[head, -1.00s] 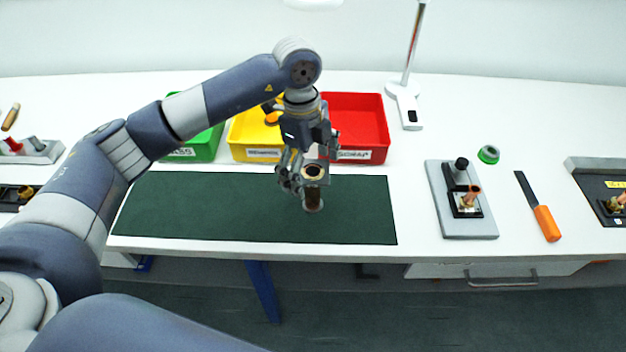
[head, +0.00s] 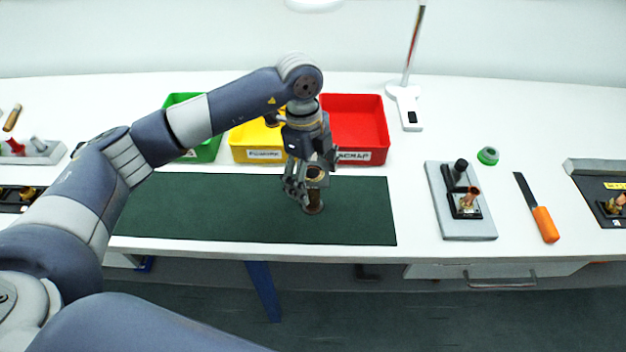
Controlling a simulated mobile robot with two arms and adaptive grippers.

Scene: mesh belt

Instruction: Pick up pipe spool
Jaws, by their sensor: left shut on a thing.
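The pipe spool (head: 314,199) is a brownish, rusty-looking pipe piece with a flange at its top, standing upright at the right part of the dark green mat (head: 200,210). My left gripper (head: 312,184) comes down from above and is shut on the pipe spool, its fingers beside the upper part. The fingers hide part of the spool. The spool's lower end appears at the mat; I cannot tell whether it touches. My right gripper is not in view.
Green (head: 207,148), yellow (head: 245,143) and red (head: 357,120) bins stand behind the mat. A grey fixture (head: 450,215), a green ring (head: 488,155) and an orange-handled tool (head: 544,222) lie to the right. A lamp stand (head: 405,95) rises at the back.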

